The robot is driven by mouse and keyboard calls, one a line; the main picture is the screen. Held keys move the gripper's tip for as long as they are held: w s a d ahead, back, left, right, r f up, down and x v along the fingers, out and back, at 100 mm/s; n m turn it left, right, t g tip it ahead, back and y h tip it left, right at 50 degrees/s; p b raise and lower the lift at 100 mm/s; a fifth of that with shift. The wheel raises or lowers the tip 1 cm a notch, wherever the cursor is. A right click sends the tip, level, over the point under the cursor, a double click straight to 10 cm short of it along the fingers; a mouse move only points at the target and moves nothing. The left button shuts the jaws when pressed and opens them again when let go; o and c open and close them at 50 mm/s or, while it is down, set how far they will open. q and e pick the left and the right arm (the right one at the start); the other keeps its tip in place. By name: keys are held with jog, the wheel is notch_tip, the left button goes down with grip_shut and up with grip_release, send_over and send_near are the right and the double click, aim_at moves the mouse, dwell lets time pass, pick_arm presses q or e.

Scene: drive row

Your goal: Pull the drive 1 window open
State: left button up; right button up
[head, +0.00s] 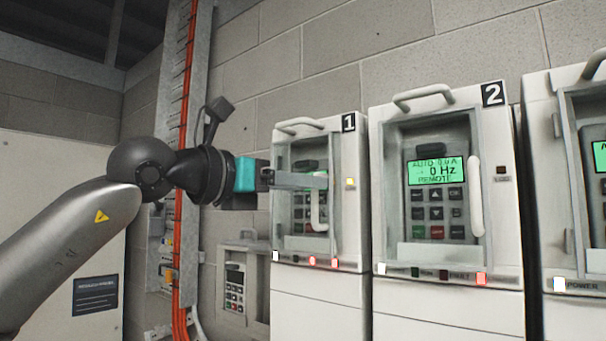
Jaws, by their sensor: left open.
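Drive 1 (345,215) is the white cabinet marked with a black "1" label, left of drive 2. Its window (294,168) is a clear framed pane over a keypad and looks closed. A white upright handle (319,212) sits at the window's right side. My left gripper (322,181) comes in from the left, in front of the window, with its fingers at the upper part of the handle. The fingers are open; I cannot tell whether they touch the handle. They hide the drive's display. My right gripper is not in view.
Drive 2 (378,190) stands close on the right with its own handle (475,196) and a lit green display. A third drive (540,180) is cut off at the right edge. A small keypad box (257,262) and orange cables (181,130) are on the left.

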pick_arm(q)
jog(key=shift+w+d, duration=0.2)
grip_shut()
dwell(0.3)
dwell(1.1)
